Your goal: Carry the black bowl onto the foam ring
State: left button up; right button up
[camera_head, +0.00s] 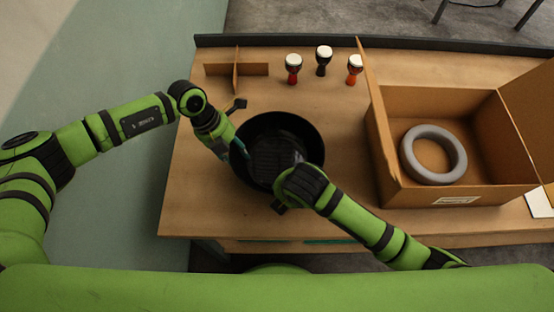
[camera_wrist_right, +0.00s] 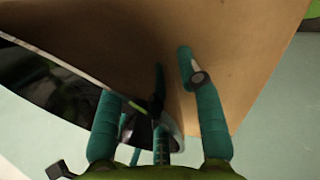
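The black bowl (camera_head: 270,135) stands on the wooden table, left of the middle; part of it shows at the left of the right wrist view (camera_wrist_right: 45,85). The grey foam ring (camera_head: 440,178) lies inside an open cardboard box at the right. My left gripper (camera_head: 240,150) is at the bowl's left rim, with a teal finger visible against the rim; its closure is unclear. My right gripper (camera_wrist_right: 158,110) is at the bowl's near right edge, its fingers spread with the bowl's edge between them. My right wrist hides that edge in the head view.
The cardboard box (camera_head: 420,193) has raised walls and flaps between the bowl and the ring. A cardboard cross divider (camera_head: 250,70) stands at the back left.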

pick_arm(q)
jog(key=shift+f, duration=0.15)
pick_arm(e)
jog(key=shift+f, duration=0.25)
pick_arm(q)
grip_shut()
pick_arm(e)
grip_shut()
pick_arm(q)
jog(key=shift+d, duration=0.1)
pick_arm(e)
jog(key=shift+r, duration=0.1)
